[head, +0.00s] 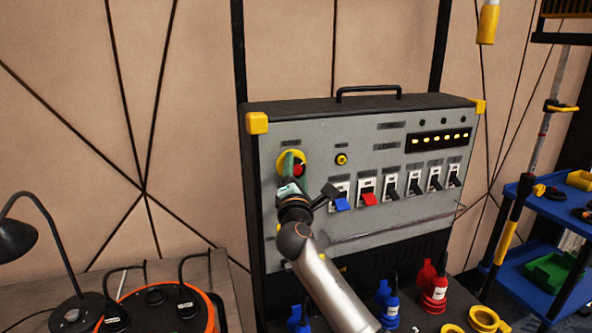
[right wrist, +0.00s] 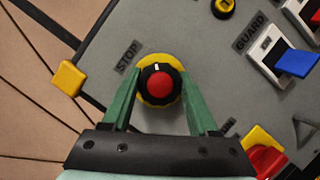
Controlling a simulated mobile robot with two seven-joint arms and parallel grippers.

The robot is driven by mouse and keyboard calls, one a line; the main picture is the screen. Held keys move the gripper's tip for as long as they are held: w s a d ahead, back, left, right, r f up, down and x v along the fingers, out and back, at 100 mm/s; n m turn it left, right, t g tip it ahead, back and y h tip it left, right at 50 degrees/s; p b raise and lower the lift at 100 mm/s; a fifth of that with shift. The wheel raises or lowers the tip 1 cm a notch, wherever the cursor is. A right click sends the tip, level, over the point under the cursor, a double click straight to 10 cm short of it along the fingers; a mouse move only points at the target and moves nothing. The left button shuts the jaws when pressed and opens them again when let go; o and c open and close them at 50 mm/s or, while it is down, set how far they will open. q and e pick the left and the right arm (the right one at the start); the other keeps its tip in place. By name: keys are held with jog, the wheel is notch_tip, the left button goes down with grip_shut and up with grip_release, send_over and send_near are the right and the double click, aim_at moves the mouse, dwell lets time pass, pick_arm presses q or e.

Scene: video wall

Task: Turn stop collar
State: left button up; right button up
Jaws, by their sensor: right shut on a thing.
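The stop collar (right wrist: 159,98) is a black ring around a red button (right wrist: 160,83), on a yellow disc, below the STOP label on the grey panel. In the head view the red button (head: 297,169) and yellow disc (head: 284,158) show at the panel's upper left, partly hidden by my gripper. My right gripper (head: 291,160) reaches up to it from below. In the right wrist view its green fingers (right wrist: 159,88) stand on either side of the collar and are shut on it. A small white mark shows at the collar's top. My left gripper is not in view.
To the right on the panel (head: 330,225) are a blue-covered switch (head: 341,199), a red-covered switch (head: 369,195) and several black switches. A lamp (head: 20,238) stands at left; a blue trolley (head: 545,215) stands at right.

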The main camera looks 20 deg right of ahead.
jog(key=shift+r, duration=0.1)
jog(key=o, duration=1.4)
jog(key=shift+s, duration=0.1)
jog(key=b+v, duration=0.1)
jog(key=v, duration=1.1)
jog(key=shift+s+a, duration=0.1)
jog(key=shift+s, duration=0.05)
